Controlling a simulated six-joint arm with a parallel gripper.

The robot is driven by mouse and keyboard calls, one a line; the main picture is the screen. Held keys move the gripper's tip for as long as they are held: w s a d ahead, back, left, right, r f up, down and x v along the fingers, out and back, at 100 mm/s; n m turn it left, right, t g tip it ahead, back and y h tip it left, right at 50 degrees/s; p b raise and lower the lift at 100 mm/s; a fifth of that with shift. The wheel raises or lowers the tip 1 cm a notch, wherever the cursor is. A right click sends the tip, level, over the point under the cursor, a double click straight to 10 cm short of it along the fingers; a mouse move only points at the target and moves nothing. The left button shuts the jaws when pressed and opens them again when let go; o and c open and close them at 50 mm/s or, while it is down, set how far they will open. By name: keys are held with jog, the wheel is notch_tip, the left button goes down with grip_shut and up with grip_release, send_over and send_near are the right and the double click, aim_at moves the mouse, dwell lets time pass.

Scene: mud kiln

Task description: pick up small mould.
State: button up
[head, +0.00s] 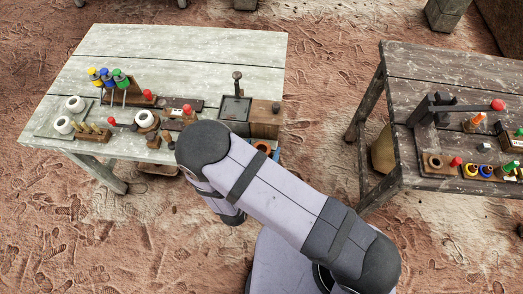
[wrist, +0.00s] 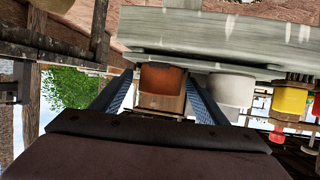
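In the wrist view, my gripper (wrist: 160,100) has its two blue fingers apart, one on each side of an orange-and-brown block-like piece (wrist: 162,78). I cannot tell whether the fingers touch it. No piece can be surely named as the small mould; this one is a possible match. In the head view, my arm hides most of the gripper. A bit of blue shows beside an orange ring-shaped piece (head: 262,146) at the front right of the left table. A dark square plate with an upright handle (head: 235,107) stands just behind it.
The pale left table (head: 180,50) holds white pots (head: 145,118), a rack of coloured-handled tools (head: 118,78) and small wooden pieces; its back half is clear. In the wrist view, a white cylinder (wrist: 232,90) stands close beside the right finger. A second table (head: 460,65) stands at right.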

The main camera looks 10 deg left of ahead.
jog(key=c, duration=1.2)
jog(key=shift+o, duration=0.2)
jog(key=shift+r, duration=0.1)
notch_tip(320, 180, up, 10)
jog(key=shift+b, duration=0.3)
